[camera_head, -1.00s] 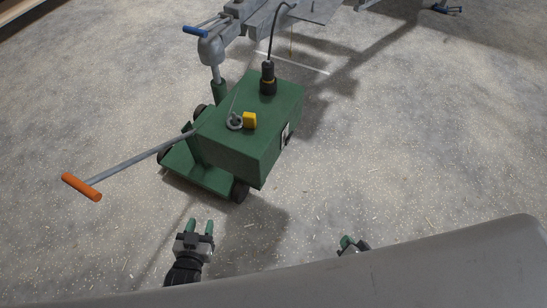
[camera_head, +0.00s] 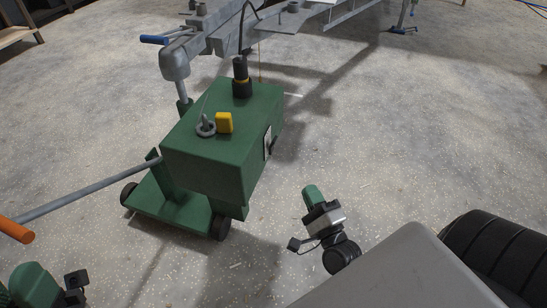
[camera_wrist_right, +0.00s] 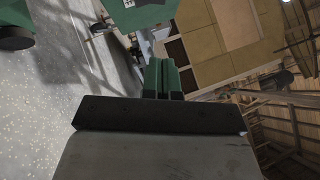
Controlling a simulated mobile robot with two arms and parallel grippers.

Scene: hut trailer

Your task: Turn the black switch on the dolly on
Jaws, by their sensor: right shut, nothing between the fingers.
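The green dolly (camera_head: 212,150) stands at the centre left of the head view, with a box body on a low wheeled base. On the box's right side is a pale plate with a small dark part, seen edge-on, which looks like the black switch (camera_head: 268,143); its position cannot be told. My right gripper (camera_head: 311,192) is shut and empty, apart from the dolly, to the right of and nearer than that side. Its closed green fingers show in the right wrist view (camera_wrist_right: 163,76). My left gripper (camera_head: 36,287) is partly in view at the lower left corner.
A yellow block (camera_head: 224,122) and a metal ring (camera_head: 205,128) sit on the box top. The dolly's handle (camera_head: 90,189) reaches left to an orange grip (camera_head: 16,230). A grey trailer hitch (camera_head: 205,40) stands behind.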

